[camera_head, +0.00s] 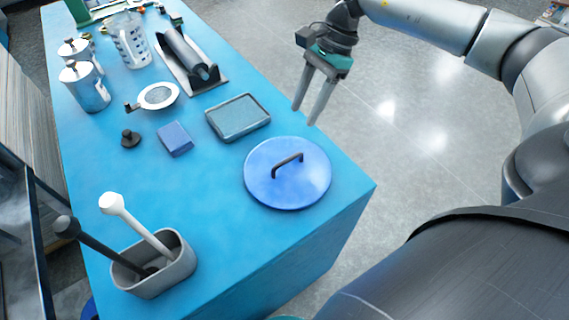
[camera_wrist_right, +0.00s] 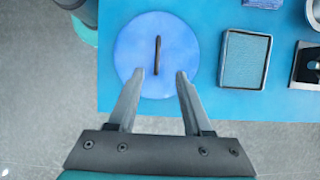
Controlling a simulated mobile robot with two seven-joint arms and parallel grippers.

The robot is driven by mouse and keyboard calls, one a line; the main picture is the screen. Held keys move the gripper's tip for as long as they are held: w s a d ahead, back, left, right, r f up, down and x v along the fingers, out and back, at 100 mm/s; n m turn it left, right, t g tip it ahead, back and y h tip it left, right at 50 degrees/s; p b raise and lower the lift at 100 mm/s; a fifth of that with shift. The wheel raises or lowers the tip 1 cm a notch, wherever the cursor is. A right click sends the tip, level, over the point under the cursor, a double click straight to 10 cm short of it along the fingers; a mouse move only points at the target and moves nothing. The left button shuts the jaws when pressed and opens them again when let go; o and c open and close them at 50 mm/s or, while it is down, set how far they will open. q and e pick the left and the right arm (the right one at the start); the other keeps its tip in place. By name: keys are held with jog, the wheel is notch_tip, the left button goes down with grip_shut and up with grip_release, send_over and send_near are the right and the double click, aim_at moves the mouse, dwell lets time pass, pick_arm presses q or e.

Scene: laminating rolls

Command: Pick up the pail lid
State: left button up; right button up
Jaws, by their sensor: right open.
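The pail lid (camera_head: 272,190) is a round blue disc with a dark arched handle (camera_head: 287,163). It lies flat near the front right corner of the blue table. My right gripper (camera_head: 307,118) is open and empty, above and to the far side of the lid, near the table's right edge. In the right wrist view the lid (camera_wrist_right: 182,40) lies ahead of the open fingertips (camera_wrist_right: 160,75), with its handle (camera_wrist_right: 157,55) between their lines. The gripper looks apart from the lid. My left gripper is out of view.
A grey tray (camera_head: 239,122) lies just behind the lid, with a blue block (camera_head: 174,138) to its left. A grey tub (camera_head: 180,267) holding a white and a black tool stands at the front left. Metal canisters (camera_head: 90,92) stand further back. The table's right edge is close to the lid.

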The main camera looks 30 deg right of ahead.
send_near(289, 158)
jog(key=x, duration=0.5)
jog(key=shift+a+f, duration=0.1)
jog(key=shift+a, duration=0.4)
jog(key=shift+d+x, duration=0.2)
jog(key=shift+x, duration=1.1)
jog(key=shift+d+x, duration=0.2)
jog(key=shift+x, duration=1.15)
jog(key=shift+f, duration=0.1)
grip_shut()
